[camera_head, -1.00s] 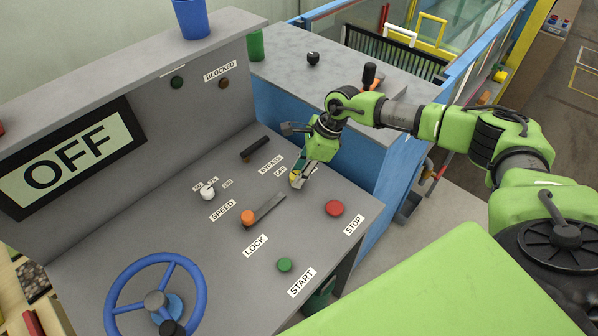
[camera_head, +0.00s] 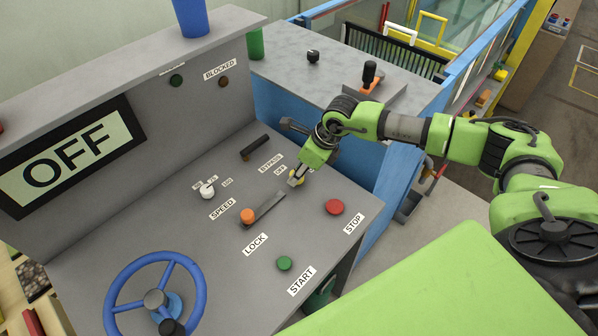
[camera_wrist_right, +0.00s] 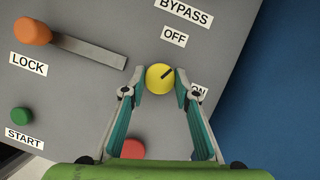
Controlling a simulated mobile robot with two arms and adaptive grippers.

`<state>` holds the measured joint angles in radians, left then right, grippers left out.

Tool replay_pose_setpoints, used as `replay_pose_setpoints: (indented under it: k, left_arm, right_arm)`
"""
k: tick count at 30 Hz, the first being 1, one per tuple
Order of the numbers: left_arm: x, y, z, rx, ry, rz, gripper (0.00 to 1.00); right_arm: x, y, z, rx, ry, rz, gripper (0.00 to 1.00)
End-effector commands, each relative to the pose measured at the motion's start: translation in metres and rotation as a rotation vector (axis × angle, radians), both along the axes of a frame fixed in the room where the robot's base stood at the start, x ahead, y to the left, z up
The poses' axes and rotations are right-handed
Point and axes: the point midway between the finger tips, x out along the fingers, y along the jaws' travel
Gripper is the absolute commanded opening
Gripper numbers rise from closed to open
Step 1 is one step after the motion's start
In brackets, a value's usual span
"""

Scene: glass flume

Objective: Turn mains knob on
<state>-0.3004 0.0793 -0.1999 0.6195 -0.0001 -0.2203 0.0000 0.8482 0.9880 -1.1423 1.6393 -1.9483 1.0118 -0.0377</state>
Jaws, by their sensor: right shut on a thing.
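The mains knob is a small round yellow knob with a black pointer mark. In the right wrist view the mains knob (camera_wrist_right: 157,80) sits between my two fingertips, and its mark points up and right, between the OFF label (camera_wrist_right: 175,36) and the partly covered ON label (camera_wrist_right: 200,92). My right gripper (camera_wrist_right: 160,84) is shut on it. In the head view my right gripper (camera_head: 296,182) reaches down to the panel and mostly hides the knob. The display (camera_head: 68,158) reads OFF. My left gripper is out of view.
Near the knob are the red STOP button (camera_head: 335,207), the orange LOCK handle (camera_head: 248,215), the green START button (camera_head: 285,264) and the white SPEED knob (camera_head: 207,190). A blue wheel (camera_head: 112,309) is at the lower left. The blue cabinet (camera_head: 350,150) lies beyond the panel.

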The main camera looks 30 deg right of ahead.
Motion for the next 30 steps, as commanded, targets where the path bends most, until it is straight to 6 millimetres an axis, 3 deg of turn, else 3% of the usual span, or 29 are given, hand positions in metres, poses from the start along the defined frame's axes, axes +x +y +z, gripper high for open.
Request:
replay_pose_setpoints:
  k: [30]
  left_arm:
    - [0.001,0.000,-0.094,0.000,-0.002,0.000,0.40]
  right_arm:
    - [0.001,0.006,-0.003,0.003,-0.003,-0.918,0.07]
